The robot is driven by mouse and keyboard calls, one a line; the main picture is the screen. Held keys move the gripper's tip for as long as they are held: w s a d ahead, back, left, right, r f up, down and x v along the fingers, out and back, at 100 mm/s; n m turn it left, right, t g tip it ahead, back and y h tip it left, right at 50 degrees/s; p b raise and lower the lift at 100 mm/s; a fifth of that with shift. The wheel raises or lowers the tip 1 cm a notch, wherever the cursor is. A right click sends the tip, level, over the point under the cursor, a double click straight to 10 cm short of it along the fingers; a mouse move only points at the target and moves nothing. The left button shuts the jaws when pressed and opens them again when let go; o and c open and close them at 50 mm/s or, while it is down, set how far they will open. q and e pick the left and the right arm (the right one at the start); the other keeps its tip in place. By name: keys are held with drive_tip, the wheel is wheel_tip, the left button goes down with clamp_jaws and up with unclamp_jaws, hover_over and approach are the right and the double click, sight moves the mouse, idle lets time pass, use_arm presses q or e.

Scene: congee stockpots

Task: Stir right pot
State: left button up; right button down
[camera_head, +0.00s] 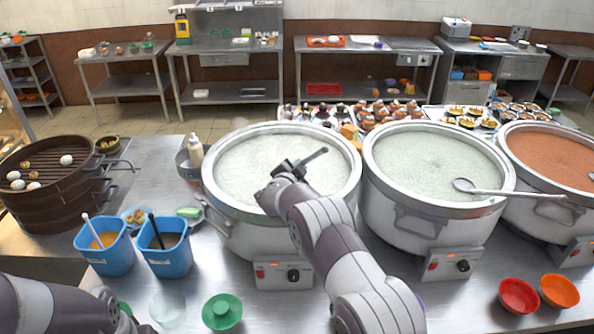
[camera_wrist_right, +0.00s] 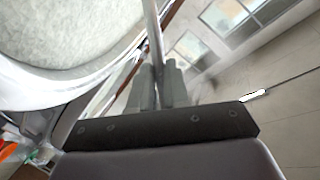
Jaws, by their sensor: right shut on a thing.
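Three large steel pots stand in a row in the head view. The left pot (camera_head: 225,205) and the middle pot (camera_head: 400,205) hold pale congee, and the right pot (camera_head: 535,222) holds reddish-orange congee. My right gripper (camera_head: 298,166) is above the left pot's congee. In the right wrist view its fingers (camera_wrist_right: 157,88) are shut on a thin metal handle (camera_wrist_right: 153,30); the handle's far end is not clear. A ladle (camera_head: 500,191) rests across the middle pot's rim, its handle reaching towards the right pot. My left arm is at the lower left; its gripper is cut off by the frame edge.
Blue bins (camera_head: 110,255) with utensils, a brown steamer (camera_head: 55,205) and a squeeze bottle (camera_head: 196,152) stand on the left. Red (camera_head: 519,296) and orange (camera_head: 559,291) bowls sit front right. Trays of food lie behind the pots.

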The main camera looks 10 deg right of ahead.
drive_tip(key=shift+r, duration=0.15)
idle(0.3)
wheel_tip(320, 180, up, 15)
drive_tip(key=p, duration=1)
drive_tip(key=shift+p, duration=0.35)
drive_tip(key=shift+f, duration=0.2)
drive_tip(key=m+t+b, duration=0.1)
drive_tip(key=b, duration=0.7)
drive_tip(key=shift+m+t, duration=0.3)
